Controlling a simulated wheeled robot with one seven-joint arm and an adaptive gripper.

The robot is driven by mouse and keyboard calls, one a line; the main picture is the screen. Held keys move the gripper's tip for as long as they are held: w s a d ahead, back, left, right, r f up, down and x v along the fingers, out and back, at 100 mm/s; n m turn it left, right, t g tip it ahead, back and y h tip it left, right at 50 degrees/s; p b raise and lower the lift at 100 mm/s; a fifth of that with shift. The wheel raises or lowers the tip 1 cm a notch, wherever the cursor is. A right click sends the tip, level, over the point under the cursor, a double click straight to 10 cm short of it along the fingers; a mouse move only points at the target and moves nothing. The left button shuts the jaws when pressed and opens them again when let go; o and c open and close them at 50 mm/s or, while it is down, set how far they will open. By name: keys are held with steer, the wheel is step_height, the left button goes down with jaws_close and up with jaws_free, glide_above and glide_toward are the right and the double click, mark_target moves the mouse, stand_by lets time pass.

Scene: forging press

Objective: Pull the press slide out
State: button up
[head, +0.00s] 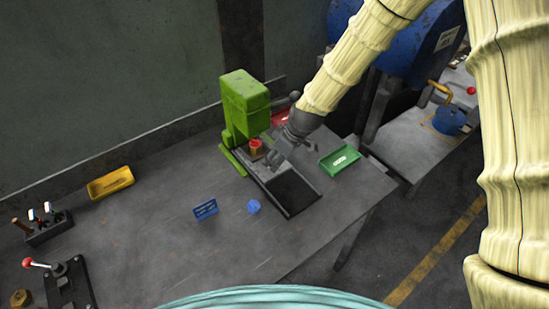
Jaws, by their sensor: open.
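The green press (245,108) stands on the grey workbench. Its dark slide (290,191) extends from the press base toward the bench's front edge. A small red and yellow piece (255,147) is under the press head. My gripper (282,158) is open, at the near side of the press, over or beside the inner end of the slide. The fingers are small in the picture, and I cannot tell whether they touch the slide or its handle. My arm comes down from the upper right and hides the area just behind the gripper.
A green tray (340,160) lies right of the slide, and a red tray (283,117) is partly hidden behind my arm. A blue piece (253,206) and blue sign (205,209) stand left. A yellow tray (110,182) and a lever box (68,284) are farther left.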

mark_target(274, 161)
steer(key=shift+w+a+f, duration=0.2)
steer(key=shift+w+f, duration=0.1)
steer(key=shift+f, duration=0.3)
steer(key=shift+w+a+f, duration=0.15)
steer(key=shift+w+f, duration=0.15)
steer(key=shift+f, duration=0.3)
steer(key=shift+s, duration=0.2)
steer(key=shift+w+f, duration=0.15)
jaws_close()
